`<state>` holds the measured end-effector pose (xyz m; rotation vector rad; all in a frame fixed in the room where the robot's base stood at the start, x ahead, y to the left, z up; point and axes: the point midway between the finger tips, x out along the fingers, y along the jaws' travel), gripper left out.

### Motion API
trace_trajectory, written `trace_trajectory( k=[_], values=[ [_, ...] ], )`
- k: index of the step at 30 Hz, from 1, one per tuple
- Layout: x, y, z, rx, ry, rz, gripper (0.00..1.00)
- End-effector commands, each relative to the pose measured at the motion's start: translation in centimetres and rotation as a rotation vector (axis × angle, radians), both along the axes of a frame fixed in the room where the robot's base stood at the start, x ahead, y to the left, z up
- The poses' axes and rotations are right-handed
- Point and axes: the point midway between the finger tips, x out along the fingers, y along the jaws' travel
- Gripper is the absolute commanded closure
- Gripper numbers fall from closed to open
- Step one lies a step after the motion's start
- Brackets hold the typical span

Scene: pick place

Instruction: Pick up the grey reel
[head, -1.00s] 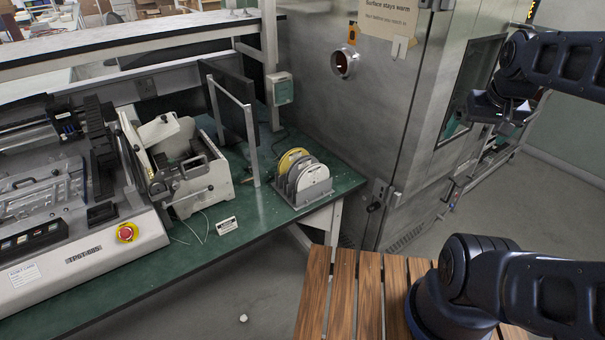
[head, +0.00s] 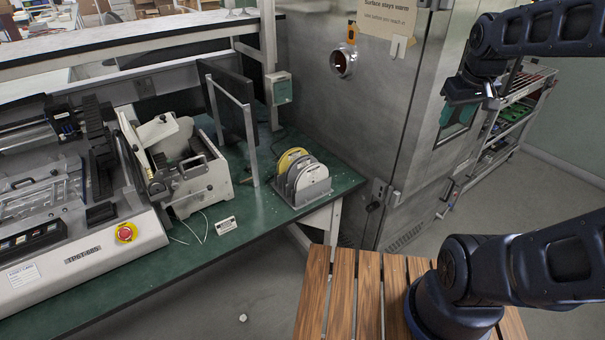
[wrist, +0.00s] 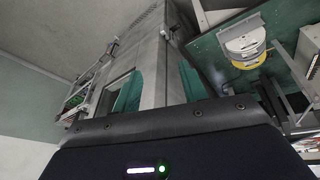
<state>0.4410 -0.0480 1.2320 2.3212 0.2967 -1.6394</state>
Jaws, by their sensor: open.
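A small rack (head: 291,203) stands on the green bench near its right end and holds several reels upright, side by side. The front reel is pale grey (head: 313,184); a yellow-edged reel (head: 288,157) is at the back, and the ones between are partly hidden. In the wrist view a pale reel (wrist: 243,46) and the yellow one (wrist: 250,63) show at the upper right. My gripper (head: 468,97) is open and empty, in the air before the steel cabinet, well right of the rack and above it.
The steel cabinet (head: 340,110) stands behind and right of the rack. A metal post frame (head: 248,140) and a benchtop machine (head: 190,175) stand to its left. A small sign (head: 226,226) lies in front. A slatted wooden surface (head: 340,290) is below my arm.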

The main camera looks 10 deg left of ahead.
Motion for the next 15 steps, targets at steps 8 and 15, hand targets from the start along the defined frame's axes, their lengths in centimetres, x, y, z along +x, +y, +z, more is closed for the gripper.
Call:
trace_trajectory(
  k=[8, 15],
  values=[
    [6.2, 5.0, -0.8, -0.112, 0.061, 0.344, 0.57],
    [10.9, 10.3, -2.6, -0.199, 0.105, 0.643, 0.57]
  ],
)
